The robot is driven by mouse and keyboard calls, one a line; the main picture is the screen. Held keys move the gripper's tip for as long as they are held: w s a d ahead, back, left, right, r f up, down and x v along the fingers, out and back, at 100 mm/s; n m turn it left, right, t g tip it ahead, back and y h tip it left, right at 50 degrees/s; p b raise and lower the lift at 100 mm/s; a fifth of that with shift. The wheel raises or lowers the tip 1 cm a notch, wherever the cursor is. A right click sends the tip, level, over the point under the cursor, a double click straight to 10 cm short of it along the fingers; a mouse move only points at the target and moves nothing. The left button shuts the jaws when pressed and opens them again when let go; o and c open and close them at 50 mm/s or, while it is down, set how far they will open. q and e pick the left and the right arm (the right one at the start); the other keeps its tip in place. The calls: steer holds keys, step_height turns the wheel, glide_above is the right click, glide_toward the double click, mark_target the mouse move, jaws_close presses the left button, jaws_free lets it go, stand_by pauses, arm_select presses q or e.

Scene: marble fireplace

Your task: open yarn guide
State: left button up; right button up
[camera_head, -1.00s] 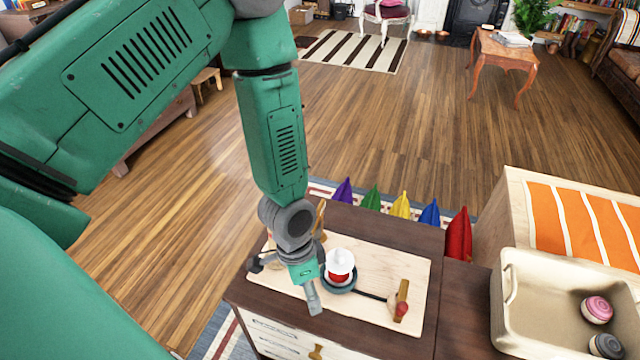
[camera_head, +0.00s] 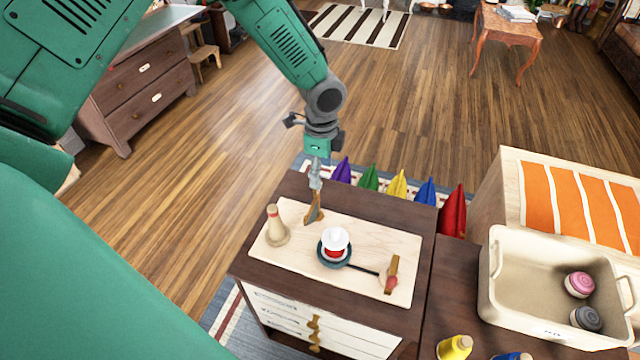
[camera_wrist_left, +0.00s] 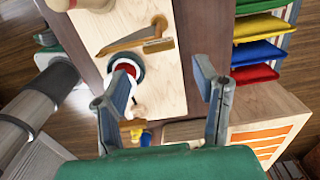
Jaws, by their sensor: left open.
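A light wooden board (camera_head: 370,237) lies on the dark cabinet. A wooden arm on a small bracket (camera_head: 314,212), perhaps the yarn guide, stands at its back left edge; the wrist view shows the arm (camera_wrist_left: 130,41) angled out from the bracket. My left gripper (camera_head: 316,184) is open and points down right by this piece in the head view; I cannot tell whether they touch. In the wrist view nothing is between its fingers (camera_wrist_left: 158,90). A white and red spool (camera_head: 335,243) sits in a dark round holder mid-board. My right gripper is not in view.
A wooden cone (camera_head: 276,226) stands at the board's left. A wooden piece with a red knob (camera_head: 391,275) is at its right. A cream bin (camera_head: 512,312) holds pink and dark yarn balls. Coloured cushions (camera_head: 400,186) stand in a row behind the cabinet.

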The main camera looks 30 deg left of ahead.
arm_select(q)
steer(key=f, duration=0.2)
steer(key=a+f, duration=0.1)
steer(key=f, duration=0.2)
steer(key=shift+f, duration=0.1)
steer(key=shift+a+f, duration=0.3)
steer(key=shift+f, duration=0.05)
steer(key=shift+d, duration=0.25)
steer(key=c, duration=0.4)
steer(key=shift+d+r, duration=0.15)
steer(key=shift+d, duration=0.25)
jaws_close()
steer(key=shift+a, duration=0.1)
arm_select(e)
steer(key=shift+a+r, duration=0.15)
